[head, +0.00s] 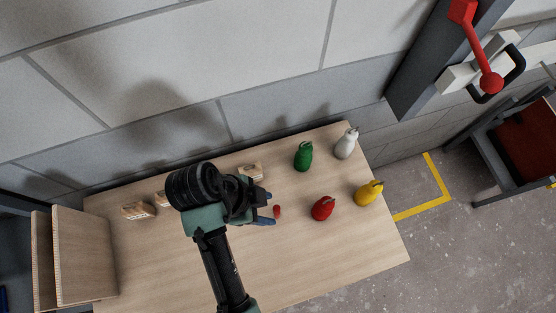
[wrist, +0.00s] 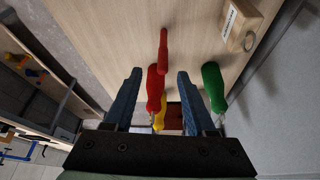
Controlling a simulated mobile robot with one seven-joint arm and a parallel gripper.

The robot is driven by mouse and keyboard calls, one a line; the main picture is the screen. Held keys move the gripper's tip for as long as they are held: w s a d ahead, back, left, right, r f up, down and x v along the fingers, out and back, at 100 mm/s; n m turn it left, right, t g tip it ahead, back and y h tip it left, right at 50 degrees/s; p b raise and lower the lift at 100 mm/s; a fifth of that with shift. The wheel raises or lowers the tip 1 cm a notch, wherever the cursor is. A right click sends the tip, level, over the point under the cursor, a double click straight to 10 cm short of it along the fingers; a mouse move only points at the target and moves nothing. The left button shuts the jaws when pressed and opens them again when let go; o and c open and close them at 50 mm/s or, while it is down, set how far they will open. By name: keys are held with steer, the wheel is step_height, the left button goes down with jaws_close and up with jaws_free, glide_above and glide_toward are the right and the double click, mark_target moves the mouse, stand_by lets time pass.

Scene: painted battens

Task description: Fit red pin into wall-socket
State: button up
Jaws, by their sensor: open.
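The small red pin (head: 277,212) stands on the wooden table just past my fingertips in the head view. In the wrist view the red pin (wrist: 163,48) shows ahead of the gap between my fingers, apart from both. My gripper (head: 267,208) is open and empty, low over the table. Its two blue fingers also show in the wrist view (wrist: 159,72). A light wooden block (head: 251,170) sits at the table's wall side. I cannot tell which block is the wall-socket.
Green (head: 303,157), white (head: 346,144), red (head: 322,208) and yellow (head: 369,193) rounded objects stand to the right on the table (head: 330,255). Another wooden block (head: 138,210) lies at left, near upright boards (head: 85,255). The front of the table is clear.

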steer(key=x, duration=0.3)
steer(key=p+x, duration=0.1)
steer(key=x, duration=0.2)
steer(key=p+x, duration=0.1)
steer(key=x, duration=0.2)
steer(key=shift+w+a+f, duration=0.1)
steer(key=shift+w+f, duration=0.15)
steer(key=shift+f, duration=0.2)
jaws_close()
